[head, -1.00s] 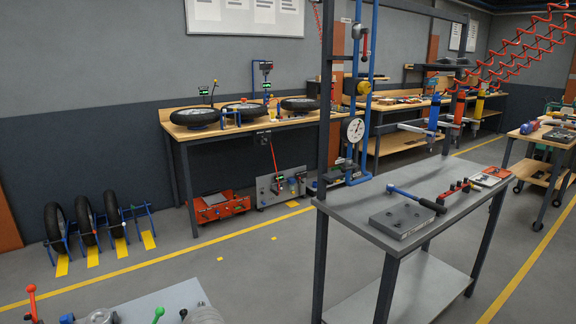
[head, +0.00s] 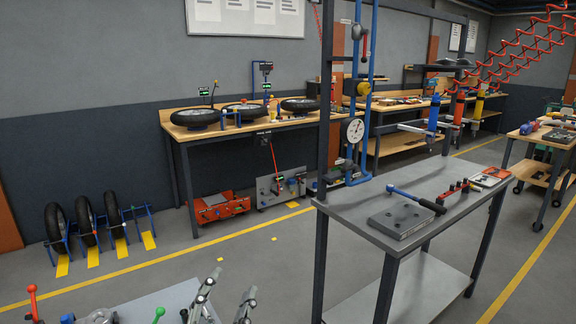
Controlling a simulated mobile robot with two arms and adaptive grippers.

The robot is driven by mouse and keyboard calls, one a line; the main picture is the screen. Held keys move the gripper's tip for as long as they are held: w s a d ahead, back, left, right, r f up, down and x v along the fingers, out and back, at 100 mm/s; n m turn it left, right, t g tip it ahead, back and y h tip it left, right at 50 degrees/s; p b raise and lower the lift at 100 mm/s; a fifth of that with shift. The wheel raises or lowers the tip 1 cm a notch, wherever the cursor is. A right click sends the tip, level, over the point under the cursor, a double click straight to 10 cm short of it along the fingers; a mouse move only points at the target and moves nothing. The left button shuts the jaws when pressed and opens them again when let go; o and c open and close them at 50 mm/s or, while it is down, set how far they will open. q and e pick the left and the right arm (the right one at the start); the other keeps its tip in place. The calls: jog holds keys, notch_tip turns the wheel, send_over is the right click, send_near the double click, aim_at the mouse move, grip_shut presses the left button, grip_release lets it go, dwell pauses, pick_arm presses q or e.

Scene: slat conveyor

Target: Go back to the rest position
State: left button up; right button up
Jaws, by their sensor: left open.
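My left gripper (head: 223,300) shows at the bottom edge of the head view, left of the middle. Its two grey fingers point up and stand apart, with nothing seen between them. It is in front of the right part of a light grey surface (head: 150,306) that is cut off by the lower edge. The rest of my left arm is out of the picture. My right gripper is not in view.
A grey metal bench (head: 345,205) at centre right carries a dark block (head: 400,221), a blue torque wrench (head: 410,197) and a red-handled tool. Red and green knobs rise at lower left.

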pick_arm(q)
jog(key=s+a+f+n+g+y, duration=0.3)
jog(key=a+f+g, duration=0.15)
jog(key=f, duration=0.35)
jog(key=s+a+f+n+g+y, duration=0.25)
jog(key=a+f, duration=0.25)
jog(key=f, duration=0.3)
jog(key=s+f+n+g, duration=0.1)
jog(key=s+f+g, duration=0.5)
jog(key=s, duration=0.4)
jog(key=s+f+n+g, duration=0.1)
jog(key=s+f+g, duration=0.3)
jog(key=s+f, duration=0.45)
notch_tip(320, 180, down, 23)
jog(key=s+g, duration=0.1)
jog(key=s, duration=0.1)
jog(key=s+a+f+g, duration=0.1)
jog(key=s+a+f, duration=0.2)
jog(key=s+f, duration=1.4)
jog(key=shift+a+f+m+h, duration=0.15)
jog(key=shift+f+m+h, duration=0.2)
jog(key=shift+f, duration=0.2)
